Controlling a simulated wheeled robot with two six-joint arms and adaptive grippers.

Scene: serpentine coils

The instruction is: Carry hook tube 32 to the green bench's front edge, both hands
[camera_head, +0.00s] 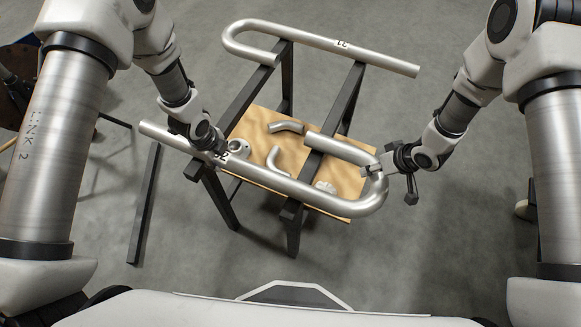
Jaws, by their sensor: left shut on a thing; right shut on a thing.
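Hook tube 32 (285,185) is a bare metal tube with a long straight leg, a U-bend at the right and a short leg pointing back left. Its number is partly hidden by my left gripper. My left gripper (217,152) is shut on the long leg, left of its middle. My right gripper (376,170) is shut on the outer side of the U-bend. The tube lies across the near part of a dark rack in the picture; I cannot tell whether it touches the bars. No green bench is recognisable in view.
The dark rack (341,105) carries another hook tube (330,42) on its far part. A wooden shelf (258,118) below holds several small pipe pieces. A dark bar or leg (146,204) stands at the left.

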